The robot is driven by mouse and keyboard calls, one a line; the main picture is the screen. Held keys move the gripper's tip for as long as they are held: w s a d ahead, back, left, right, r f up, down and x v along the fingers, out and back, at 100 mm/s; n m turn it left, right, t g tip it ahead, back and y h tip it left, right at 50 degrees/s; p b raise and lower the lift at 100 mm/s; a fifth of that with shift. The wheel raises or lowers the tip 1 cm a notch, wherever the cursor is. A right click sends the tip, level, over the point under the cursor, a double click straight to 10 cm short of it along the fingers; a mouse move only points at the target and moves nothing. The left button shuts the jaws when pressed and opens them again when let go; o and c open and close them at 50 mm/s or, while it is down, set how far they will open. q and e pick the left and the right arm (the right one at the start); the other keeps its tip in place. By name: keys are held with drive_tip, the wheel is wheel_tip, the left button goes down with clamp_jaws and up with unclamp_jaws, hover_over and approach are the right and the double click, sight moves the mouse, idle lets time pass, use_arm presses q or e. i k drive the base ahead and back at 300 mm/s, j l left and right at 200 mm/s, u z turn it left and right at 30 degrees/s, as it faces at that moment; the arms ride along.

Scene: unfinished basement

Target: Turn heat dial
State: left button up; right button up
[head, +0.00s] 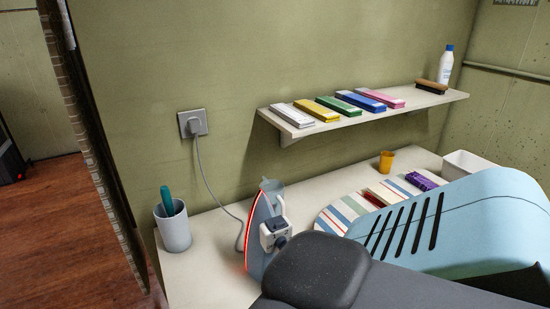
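The iron (262,218) stands upright on its heel on the white worktop, with a red glow along the edge of its soleplate. A white handle loop shows on its right side. Below that is a small pale block with a dark round part (277,227); I cannot tell whether this is the heat dial or the tip of a gripper. A dark grey rounded part, which looks like my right arm, comes in from the lower right, close in front of the iron. It hides the iron's lower right side. My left gripper is not in view.
The iron's grey cord runs to a wall plug (197,124). A cup with a green-handled item (172,228) stands left on the worktop. A striped board (335,214), an orange cup (386,161) and a white bin lie right. A shelf (440,99) holds several coloured boxes, a brush and a bottle.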

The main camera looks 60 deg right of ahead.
sight(281, 242)
drive_tip(key=k+l+u, duration=0.5)
drive_tip(key=l+u, duration=0.2)
drive_tip(key=k+l+u, duration=0.15)
drive_tip(key=k+l, duration=0.4)
drive_tip(key=k, duration=0.2)
